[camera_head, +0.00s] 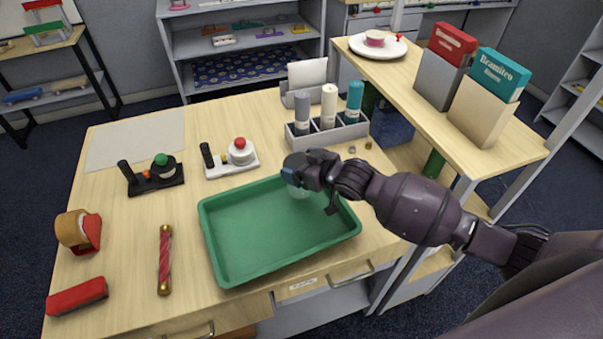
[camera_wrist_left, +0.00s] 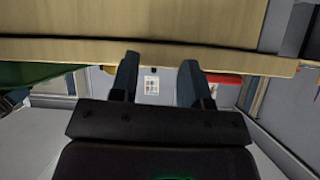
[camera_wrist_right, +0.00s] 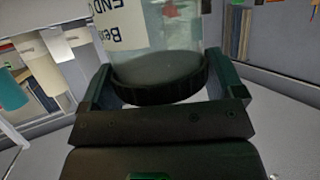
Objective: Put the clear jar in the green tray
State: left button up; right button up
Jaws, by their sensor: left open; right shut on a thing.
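The green tray (camera_head: 265,245) lies on the wooden table, near its front right. My right gripper (camera_head: 298,182) is over the tray's far right part. It is shut on the clear jar (camera_head: 299,191), which is mostly hidden behind the fingers in the head view. In the right wrist view the clear jar (camera_wrist_right: 172,45) shows a black lid between the fingers and a white label with printed text. I cannot tell whether the jar touches the tray floor. My left gripper (camera_wrist_left: 158,75) is open and empty, below a table edge, and is not in the head view.
A grey holder (camera_head: 328,133) with several bottles stands behind the tray. Two switch boxes, a black one (camera_head: 155,180) and a white one (camera_head: 232,163), stand to the left.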

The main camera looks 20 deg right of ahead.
notch_tip(320, 180, down, 3)
jog(key=shift+f, duration=0.2)
jog(key=shift+f, duration=0.1)
jog(key=o, duration=0.9)
jog(key=shift+r, duration=0.2)
jog(key=v, duration=1.2)
jog(key=shift+b, duration=0.4)
